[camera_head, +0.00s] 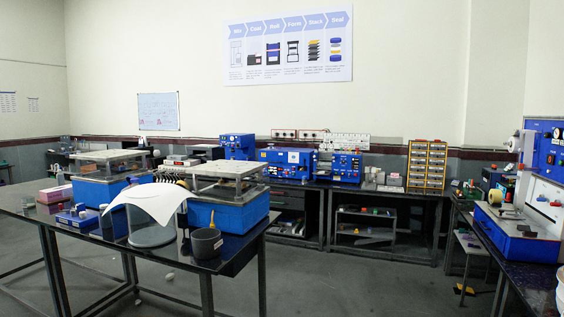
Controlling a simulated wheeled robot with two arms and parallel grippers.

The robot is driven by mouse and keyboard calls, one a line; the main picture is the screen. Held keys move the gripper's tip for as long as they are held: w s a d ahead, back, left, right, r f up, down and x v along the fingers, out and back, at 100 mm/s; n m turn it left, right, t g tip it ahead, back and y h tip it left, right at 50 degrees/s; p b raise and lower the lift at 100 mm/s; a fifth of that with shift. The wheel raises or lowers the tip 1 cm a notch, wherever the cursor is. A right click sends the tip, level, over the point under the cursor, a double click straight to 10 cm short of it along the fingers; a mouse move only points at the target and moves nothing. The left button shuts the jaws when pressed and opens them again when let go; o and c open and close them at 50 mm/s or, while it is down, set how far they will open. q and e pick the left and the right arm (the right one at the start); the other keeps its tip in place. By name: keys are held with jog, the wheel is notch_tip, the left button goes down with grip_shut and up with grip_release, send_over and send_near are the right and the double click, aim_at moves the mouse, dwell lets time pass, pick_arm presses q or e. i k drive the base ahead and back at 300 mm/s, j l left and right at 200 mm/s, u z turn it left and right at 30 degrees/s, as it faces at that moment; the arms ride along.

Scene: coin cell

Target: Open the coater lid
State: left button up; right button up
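Two blue machines that may be coaters stand on the dark table at the left. The nearer blue box (230,213) has a flat, clear-looking lid (222,168) lying roughly level over it. The farther blue box (97,192) has a similar level lid (108,155). I cannot tell for sure which one is the coater. A white sheet (152,201) rests over a grey cylinder in front of the nearer box and hides part of it. Neither of my grippers is in view.
The dark table (110,262) also holds a dark grey cup (207,243) at its front corner and a pink box (55,194). Blue machines (287,164) and a yellow drawer cabinet (427,164) line the back bench. Another blue machine (515,233) stands at right. The middle floor (370,285) is clear.

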aim_at(290, 156)
jog(key=i+l+z, duration=0.3)
jog(key=i, duration=0.2)
jog(key=i+z, duration=0.3)
jog(key=i, duration=2.45)
jog(key=i+u, duration=0.1)
jog(key=i, duration=0.55)
jog(key=i+u, duration=0.15)
jog(key=i, duration=0.5)
jog(key=i+l+u, duration=0.1)
jog(key=i, duration=0.55)
jog(key=i+l+u, duration=0.15)
jog(key=i+l, duration=0.15)
jog(key=i, duration=0.35)
jog(key=i+j+u, duration=0.1)
jog(key=i+u, duration=0.15)
jog(key=i, duration=0.45)
jog(key=i+u, duration=0.25)
jog(key=i, duration=0.4)
jog(key=i+l+u, duration=0.25)
jog(key=i, duration=0.45)
jog(key=i+j, duration=0.2)
jog(key=i, duration=0.35)
jog(key=i+j+z, duration=0.15)
jog(key=i, duration=0.4)
jog(key=i+j, duration=0.25)
jog(key=i, duration=0.25)
jog(key=l+z, duration=0.05)
